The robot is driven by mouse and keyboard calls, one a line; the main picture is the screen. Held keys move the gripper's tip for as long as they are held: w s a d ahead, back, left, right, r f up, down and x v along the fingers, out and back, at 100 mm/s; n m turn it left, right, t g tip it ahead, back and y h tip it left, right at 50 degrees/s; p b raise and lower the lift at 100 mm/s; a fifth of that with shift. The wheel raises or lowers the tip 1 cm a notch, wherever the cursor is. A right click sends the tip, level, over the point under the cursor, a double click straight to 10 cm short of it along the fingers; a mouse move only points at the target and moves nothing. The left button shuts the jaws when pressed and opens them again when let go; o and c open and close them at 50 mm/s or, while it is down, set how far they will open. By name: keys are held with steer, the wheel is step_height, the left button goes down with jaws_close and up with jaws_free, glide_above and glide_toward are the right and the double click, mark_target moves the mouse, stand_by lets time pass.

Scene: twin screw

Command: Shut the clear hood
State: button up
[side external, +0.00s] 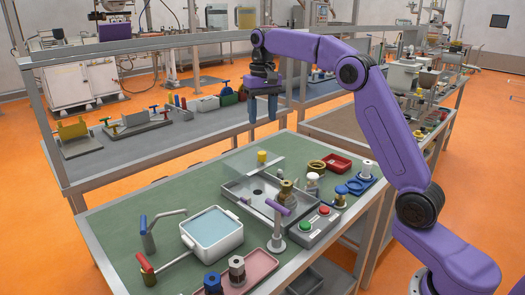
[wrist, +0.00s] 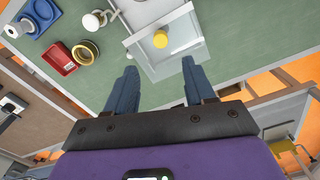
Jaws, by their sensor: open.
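The clear hood (side external: 250,165) is a transparent panel at the back of a grey metal tray (side external: 234,189) on the green bench. It stands open, and the tray floor with a dark round hole is uncovered in front of it. A yellow knob (side external: 262,156) sits on the hood. In the wrist view the hood (wrist: 172,62) lies between and beyond my fingertips, with the knob (wrist: 160,39) near its middle. My gripper (side external: 262,118) is open and empty, pointing down above and behind the hood, apart from it. The hood's exact tilt is hard to tell.
A brass fitting (side external: 286,192) and a purple-handled tap (side external: 278,222) stand at the tray's right and front. A button box (side external: 315,228), white basin (side external: 212,232), pink tray (side external: 262,266) and red tray (side external: 337,163) surround it. A grey rail runs behind the bench.

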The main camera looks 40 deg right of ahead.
mark_target(263, 153)
step_height(263, 153, down, 12)
stand_by(0.5)
steer(key=shift+s, duration=0.1)
jaws_close()
